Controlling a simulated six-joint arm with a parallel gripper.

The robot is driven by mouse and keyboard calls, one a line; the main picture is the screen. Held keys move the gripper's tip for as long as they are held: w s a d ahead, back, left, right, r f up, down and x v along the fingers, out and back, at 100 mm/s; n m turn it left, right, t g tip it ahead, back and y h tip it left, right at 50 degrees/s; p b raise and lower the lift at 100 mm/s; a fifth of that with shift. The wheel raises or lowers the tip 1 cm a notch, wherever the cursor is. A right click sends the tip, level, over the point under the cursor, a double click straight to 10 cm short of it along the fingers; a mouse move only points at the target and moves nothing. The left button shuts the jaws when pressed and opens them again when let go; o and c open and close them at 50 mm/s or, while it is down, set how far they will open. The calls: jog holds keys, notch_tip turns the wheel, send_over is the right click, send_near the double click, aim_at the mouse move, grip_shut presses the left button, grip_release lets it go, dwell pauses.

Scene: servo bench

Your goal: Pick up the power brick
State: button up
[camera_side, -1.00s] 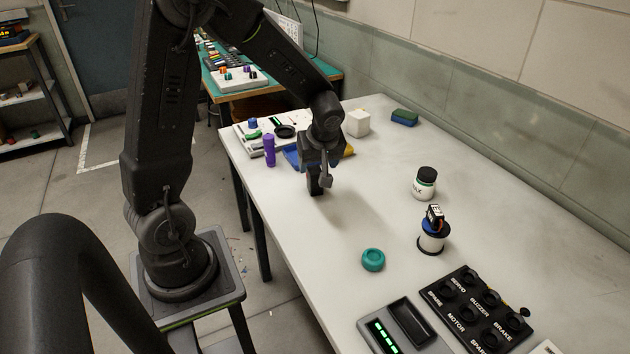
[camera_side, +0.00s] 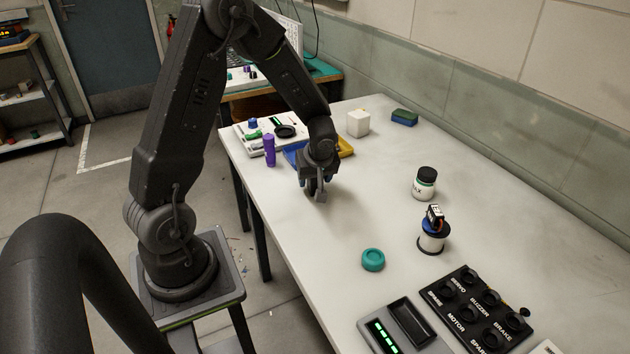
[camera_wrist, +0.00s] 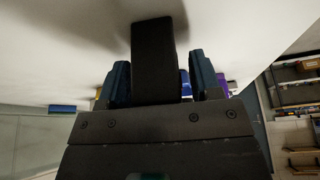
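The power brick appears to be the dark upright block (camera_wrist: 154,60) in the wrist view, standing between the two fingers of my gripper (camera_wrist: 160,82). A narrow gap shows between the block and the right finger; the left finger is very close to its side, and I cannot tell whether it touches. In the side view my gripper (camera_side: 316,186) is low over the left part of the white table, pointing down, and mostly hides the block. The fingers are apart, one on either side of the block.
A blue tray (camera_side: 293,152) and purple cylinder (camera_side: 269,150) are close behind my gripper. A white cube (camera_side: 358,123), sponge (camera_side: 404,117), jar (camera_side: 424,184), spool (camera_side: 432,241), teal ring (camera_side: 373,260) and labelled black holder (camera_side: 476,309) stand farther off. The table's middle is clear.

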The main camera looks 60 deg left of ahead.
jog(key=c, duration=0.9)
jog(key=shift+r, duration=0.1)
